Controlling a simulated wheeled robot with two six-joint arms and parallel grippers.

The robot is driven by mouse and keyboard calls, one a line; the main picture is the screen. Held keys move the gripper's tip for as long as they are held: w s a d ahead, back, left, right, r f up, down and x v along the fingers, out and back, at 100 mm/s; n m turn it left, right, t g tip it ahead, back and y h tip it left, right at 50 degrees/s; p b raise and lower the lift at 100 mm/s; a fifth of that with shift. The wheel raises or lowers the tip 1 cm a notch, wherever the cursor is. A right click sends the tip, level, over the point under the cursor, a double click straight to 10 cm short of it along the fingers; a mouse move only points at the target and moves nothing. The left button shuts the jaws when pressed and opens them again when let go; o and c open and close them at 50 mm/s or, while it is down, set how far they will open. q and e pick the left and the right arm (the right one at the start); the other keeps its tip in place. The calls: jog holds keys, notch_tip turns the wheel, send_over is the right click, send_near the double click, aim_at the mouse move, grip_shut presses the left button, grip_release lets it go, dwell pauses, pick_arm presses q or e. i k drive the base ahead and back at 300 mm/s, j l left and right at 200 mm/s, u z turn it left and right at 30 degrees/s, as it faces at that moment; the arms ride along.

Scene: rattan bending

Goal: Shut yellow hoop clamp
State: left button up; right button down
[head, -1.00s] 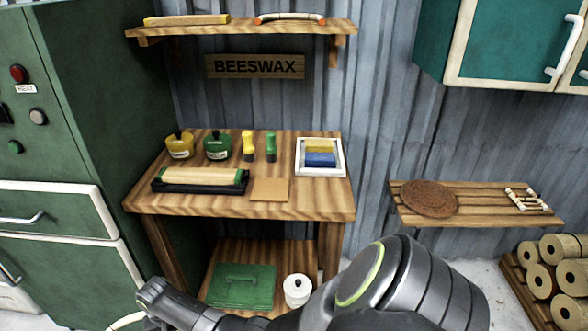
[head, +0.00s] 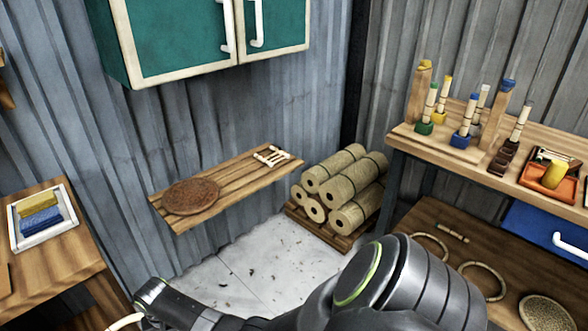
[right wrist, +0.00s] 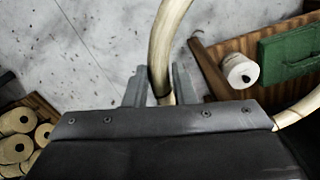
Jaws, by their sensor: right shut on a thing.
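No yellow hoop clamp can be made out in the current views. My right gripper (right wrist: 158,85) is shut on a pale, curved rattan piece (right wrist: 168,38), which runs up between its fingers in the right wrist view. Another pale curved length (right wrist: 298,112) shows at that view's right edge. In the head view my right arm crosses the bottom, and a bit of pale rattan (head: 126,322) shows by its wrist. My left gripper is not in view.
A wooden bench (head: 60,265) with a white tray (head: 70,236) is at left. A slatted wall shelf (head: 235,185) holds a brown disc. A workbench (head: 440,155) at right holds coloured stands. Floor (head: 240,270) between is open.

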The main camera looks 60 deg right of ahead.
aim_at(424, 64)
jog(key=k+l+z, duration=0.1)
jog(key=l+z, duration=0.2)
jog(key=z, duration=0.2)
jog(key=l+z, duration=0.35)
jog(key=z, duration=0.15)
jog(key=l+z, duration=0.35)
jog(key=z, duration=0.15)
